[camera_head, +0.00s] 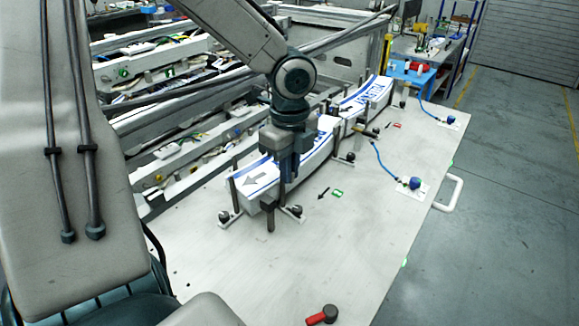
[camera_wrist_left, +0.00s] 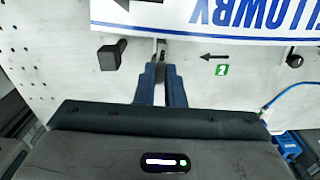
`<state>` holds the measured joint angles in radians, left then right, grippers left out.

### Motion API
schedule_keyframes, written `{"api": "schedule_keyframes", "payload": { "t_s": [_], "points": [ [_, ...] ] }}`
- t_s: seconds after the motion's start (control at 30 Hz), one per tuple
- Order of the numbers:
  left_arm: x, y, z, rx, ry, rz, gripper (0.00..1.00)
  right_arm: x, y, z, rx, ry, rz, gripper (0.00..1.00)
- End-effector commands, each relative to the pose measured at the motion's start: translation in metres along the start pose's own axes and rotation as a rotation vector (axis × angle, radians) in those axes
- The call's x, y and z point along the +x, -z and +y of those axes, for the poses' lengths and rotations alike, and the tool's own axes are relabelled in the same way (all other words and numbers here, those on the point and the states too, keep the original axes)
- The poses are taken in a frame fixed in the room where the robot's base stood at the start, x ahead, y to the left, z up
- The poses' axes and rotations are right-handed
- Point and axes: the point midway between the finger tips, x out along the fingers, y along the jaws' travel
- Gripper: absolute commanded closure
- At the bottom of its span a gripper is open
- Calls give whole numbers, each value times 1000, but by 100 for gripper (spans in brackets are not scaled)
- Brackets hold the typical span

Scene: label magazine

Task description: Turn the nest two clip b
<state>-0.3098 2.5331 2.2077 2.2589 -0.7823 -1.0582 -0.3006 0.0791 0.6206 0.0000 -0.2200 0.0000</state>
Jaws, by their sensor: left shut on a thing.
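Nest two is a long holder with a white-and-blue label stack (camera_head: 262,178), marked by a green "2" tag (camera_head: 337,193) on the table. The label stack (camera_wrist_left: 255,18) and the green tag (camera_wrist_left: 221,70) also show in the left wrist view. My left gripper (camera_head: 289,174) is at the stack's near side. In the left wrist view its blue fingers (camera_wrist_left: 160,72) are shut around a small grey upright clip (camera_wrist_left: 161,48) at the stack's edge. Which letter this clip bears cannot be read. Its lower part is hidden between the fingers. My right gripper is not in view.
A second label stack (camera_head: 362,96) stands farther back. Black-knobbed feet (camera_head: 223,216) flank the near stack, and a black block (camera_wrist_left: 110,54) sits left of my fingers. A red-and-black handle (camera_head: 323,314) lies at the table's front. The table's right side is mostly clear.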

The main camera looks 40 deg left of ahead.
Motion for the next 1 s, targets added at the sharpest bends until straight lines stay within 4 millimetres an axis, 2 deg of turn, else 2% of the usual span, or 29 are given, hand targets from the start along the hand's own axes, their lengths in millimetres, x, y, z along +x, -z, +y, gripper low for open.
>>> {"api": "schedule_keyframes", "payload": {
  "t_s": [0.37,1.0],
  "points": [
    [-2,0,-5,-195,2,0,100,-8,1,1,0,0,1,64],
    [-1,-7,-16,-799,4,1,100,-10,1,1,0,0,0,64]
  ]
}}
